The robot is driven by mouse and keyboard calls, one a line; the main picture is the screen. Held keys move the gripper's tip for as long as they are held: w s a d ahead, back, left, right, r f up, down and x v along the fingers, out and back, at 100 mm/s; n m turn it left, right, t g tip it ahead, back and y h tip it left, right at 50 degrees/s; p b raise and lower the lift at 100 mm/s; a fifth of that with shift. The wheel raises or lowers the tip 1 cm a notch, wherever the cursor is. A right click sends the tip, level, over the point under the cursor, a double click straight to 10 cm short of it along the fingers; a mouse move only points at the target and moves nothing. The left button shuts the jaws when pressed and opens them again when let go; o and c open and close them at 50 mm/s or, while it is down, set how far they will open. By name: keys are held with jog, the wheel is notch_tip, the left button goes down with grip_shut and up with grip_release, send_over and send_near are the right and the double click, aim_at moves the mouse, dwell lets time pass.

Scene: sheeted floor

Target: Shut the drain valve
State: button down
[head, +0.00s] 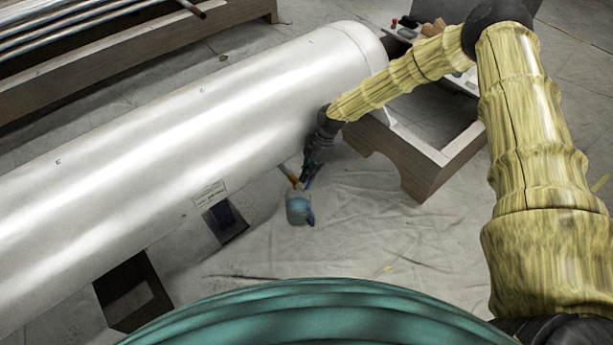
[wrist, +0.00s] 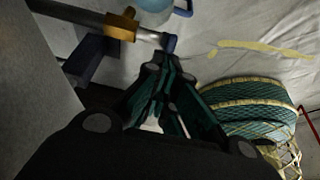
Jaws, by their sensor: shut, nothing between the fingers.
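The drain valve has a brass body (wrist: 122,25) on a grey pipe (wrist: 72,12) in the wrist view. A short silver stem leads right from it to a dark blue end piece (wrist: 171,43), which looks like the handle. In the head view the brass part (head: 291,176) shows small beneath the big white tank (head: 200,130). My gripper (wrist: 164,72) is shut and empty, its fingertips close to the blue end piece; whether they touch I cannot tell. In the head view my gripper (head: 309,173) partly hides the valve.
A light blue bucket (head: 298,209) stands on the floor below the valve and shows at the top of the wrist view (wrist: 152,5). A wooden frame (head: 430,165) stands to the right. The sheeted floor (head: 350,235) in front is clear.

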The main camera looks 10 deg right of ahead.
jog(key=shift+w+d+f+g+y+b, duration=0.35)
jog(key=shift+w+d+g+y+b, duration=0.15)
jog(key=shift+d+y+b, duration=0.3)
jog(key=shift+w+d+f+b, duration=0.3)
jog(key=shift+d+f+b, duration=0.05)
jog(key=shift+d+b, duration=0.25)
jog(key=shift+w+d+f+b, duration=0.3)
jog(key=shift+d+b, duration=0.2)
jog(key=shift+d, duration=0.05)
notch_tip(320, 180, up, 10)
dwell(0.7)
